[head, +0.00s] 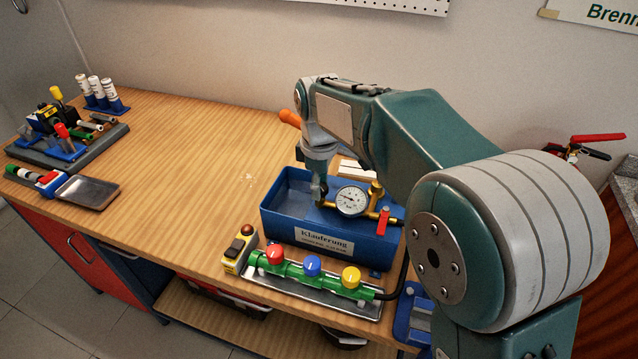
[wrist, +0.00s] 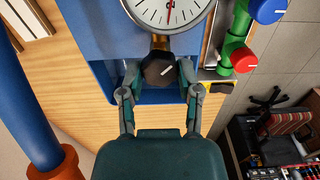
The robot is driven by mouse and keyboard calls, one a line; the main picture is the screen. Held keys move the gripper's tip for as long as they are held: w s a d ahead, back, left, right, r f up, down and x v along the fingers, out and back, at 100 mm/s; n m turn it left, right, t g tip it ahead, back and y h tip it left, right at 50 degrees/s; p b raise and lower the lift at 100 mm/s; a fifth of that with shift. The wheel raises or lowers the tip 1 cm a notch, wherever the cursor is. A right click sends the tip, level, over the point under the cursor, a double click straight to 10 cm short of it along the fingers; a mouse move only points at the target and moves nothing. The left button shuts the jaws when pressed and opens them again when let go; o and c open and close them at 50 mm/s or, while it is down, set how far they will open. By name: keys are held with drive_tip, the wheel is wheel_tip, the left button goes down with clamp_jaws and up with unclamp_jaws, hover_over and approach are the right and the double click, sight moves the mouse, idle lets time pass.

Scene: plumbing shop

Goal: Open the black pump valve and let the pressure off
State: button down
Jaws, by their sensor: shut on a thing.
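The black pump valve (wrist: 158,69) is a dark faceted knob with a white line on it, which slants in the wrist view. My gripper (wrist: 157,75) is shut on it, one finger on each side. In the head view my gripper (head: 319,192) points down at the blue pump tank (head: 278,226), and the knob is mostly hidden there. The round white pressure gauge (head: 352,200) sits right beside the valve on brass fittings. It also shows in the wrist view (wrist: 168,10), cut by the top edge, with a red needle. I cannot read its value.
A red lever (head: 383,220) is on the brass fitting. A green pipe (head: 300,274) with red, blue and yellow knobs lies in front of the tank. A yellow switch box (head: 237,258) stands at its left. A blue bar (wrist: 20,90) is close to my gripper's left. The bench middle is clear.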

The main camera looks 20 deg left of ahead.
drive_tip(key=n, duration=0.6)
drive_tip(key=shift+d+f+n, duration=0.1)
drive_tip(key=shift+f+n, duration=0.1)
drive_tip(key=shift+n, duration=0.1)
idle(0.5)
drive_tip(key=shift+c, duration=1.5)
unclamp_jaws()
drive_tip(key=shift+w, duration=0.1)
drive_tip(key=shift+r, duration=0.2)
wheel_tip(320, 180, up, 12)
drive_tip(key=shift+f, duration=0.15)
